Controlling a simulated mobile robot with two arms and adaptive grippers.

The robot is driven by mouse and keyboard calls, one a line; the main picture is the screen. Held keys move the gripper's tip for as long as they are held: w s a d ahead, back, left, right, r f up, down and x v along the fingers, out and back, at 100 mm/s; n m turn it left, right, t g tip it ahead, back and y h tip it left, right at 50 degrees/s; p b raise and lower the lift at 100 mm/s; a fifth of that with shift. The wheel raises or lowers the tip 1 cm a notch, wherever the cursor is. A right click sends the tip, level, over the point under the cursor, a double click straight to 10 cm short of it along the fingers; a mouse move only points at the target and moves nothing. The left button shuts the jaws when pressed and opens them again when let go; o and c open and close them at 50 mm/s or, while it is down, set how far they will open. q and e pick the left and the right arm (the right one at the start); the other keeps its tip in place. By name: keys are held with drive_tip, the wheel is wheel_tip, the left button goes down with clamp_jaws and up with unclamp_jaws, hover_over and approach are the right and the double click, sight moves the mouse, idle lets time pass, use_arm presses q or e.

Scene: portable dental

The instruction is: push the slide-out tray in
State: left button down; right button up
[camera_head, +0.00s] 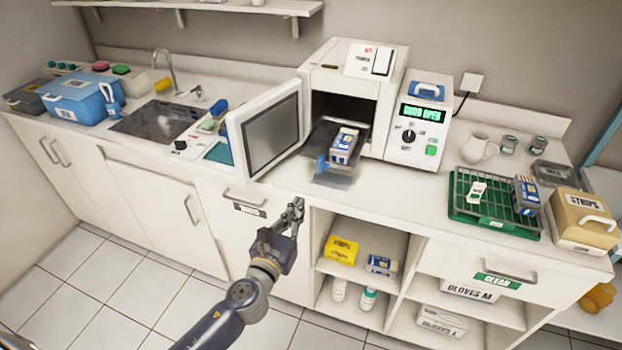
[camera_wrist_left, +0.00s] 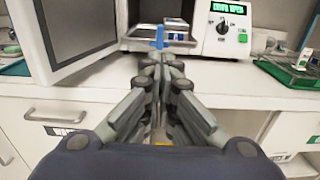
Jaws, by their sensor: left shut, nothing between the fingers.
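The slide-out tray (camera_head: 332,179) is a dark metal tray sticking out of the front of the white sterilizer (camera_head: 347,84), whose door (camera_head: 268,125) stands open to the left. A blue tab (camera_head: 321,165) is on the tray's front, and a blue and white labelled pack (camera_head: 344,146) sits on the tray. In the left wrist view the blue tab (camera_wrist_left: 159,37) shows just beyond my fingertips. My left gripper (camera_head: 293,210) is shut and empty, in front of the counter edge, below and apart from the tray. My right gripper is not in view.
The control panel (camera_head: 416,122) right of the chamber reads "DOOR OPEN". A green rack (camera_head: 492,205) and a tan strips box (camera_head: 582,220) stand at the right. The open door bounds the space left of the tray. The counter in front is mostly clear.

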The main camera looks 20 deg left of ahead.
use_arm(q)
approach(320, 169)
drive_tip(key=w, duration=0.6)
drive_tip(key=shift+w+f+p, duration=0.1)
drive_tip(key=shift+p, duration=0.3)
drive_tip(key=shift+w, duration=0.45)
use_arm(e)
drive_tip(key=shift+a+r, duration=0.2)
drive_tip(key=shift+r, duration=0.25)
use_arm(q)
drive_tip(key=shift+w, duration=0.15)
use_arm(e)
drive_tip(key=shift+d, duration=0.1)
